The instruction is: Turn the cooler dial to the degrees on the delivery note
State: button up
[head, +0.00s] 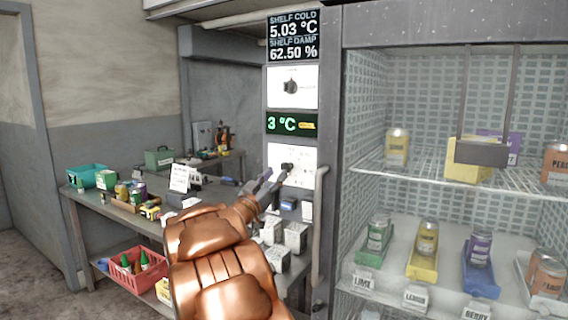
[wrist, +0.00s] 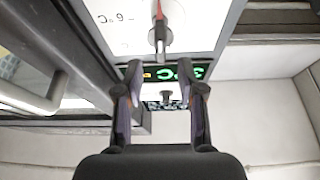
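The lower dial panel (head: 291,165) is a white plate on the grey column beside the glass-fronted cooler. Its dark knob (head: 287,167) carries a red pointer in the wrist view (wrist: 160,32), where the plate (wrist: 118,22) shows degree markings. A green display (head: 291,123) above it reads 3 °C. My gripper (head: 266,183) is just left of and below the lower knob. In the wrist view my gripper (wrist: 160,72) is open and empty, its fingers apart, with the knob beyond the tips. A white card (head: 180,178) stands on the bench; its writing is too small to read.
An upper panel with a black knob (head: 291,87) sits under a readout (head: 293,37) of 5.03 °C and 62.50 %. A vertical handle (head: 319,225) stands right of my gripper. The bench (head: 88,203) holds boxes and jars; cans stand on the cooler shelves.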

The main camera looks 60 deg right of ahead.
aim_at(283, 167)
jog(key=shift+p+x, duration=0.8)
jog(key=shift+x, duration=2.1)
grip_shut()
jog(key=shift+f, duration=0.1)
jog(key=shift+m+g+b, duration=0.4)
jog(key=shift+m+b, duration=0.2)
jog(key=shift+m, duration=0.2)
jog(key=shift+s+m+g+y+b, duration=0.15)
jog(key=shift+m+g+b, duration=0.3)
jog(key=shift+m, duration=0.5)
jog(key=shift+m+g+y+b, duration=0.15)
jog(key=shift+m+g+b, duration=0.3)
jog(key=shift+m, duration=0.5)
